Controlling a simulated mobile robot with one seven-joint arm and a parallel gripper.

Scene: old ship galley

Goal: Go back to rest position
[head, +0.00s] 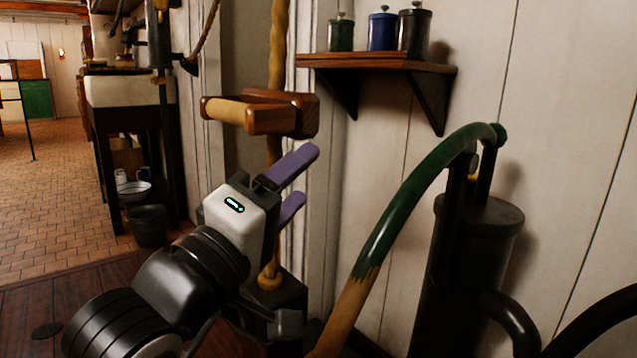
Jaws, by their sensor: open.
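My gripper (304,186) is in the middle of the head view, at the end of my dark arm. Its two purple fingers point up and to the right and stand apart, with nothing between them. A wooden handle (262,114) with a pale grip is just above the fingers, next to a thick rope (278,50). The gripper is not closed on the handle or the rope; whether it touches either cannot be told from this one view.
A dark pump (475,260) with a curved green and tan lever (405,200) stands close on the right. A wall shelf (375,62) holds three lidded canisters. A sink (125,90) stands at the left, with a bucket (148,226) below. The tiled floor (40,200) at far left is open.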

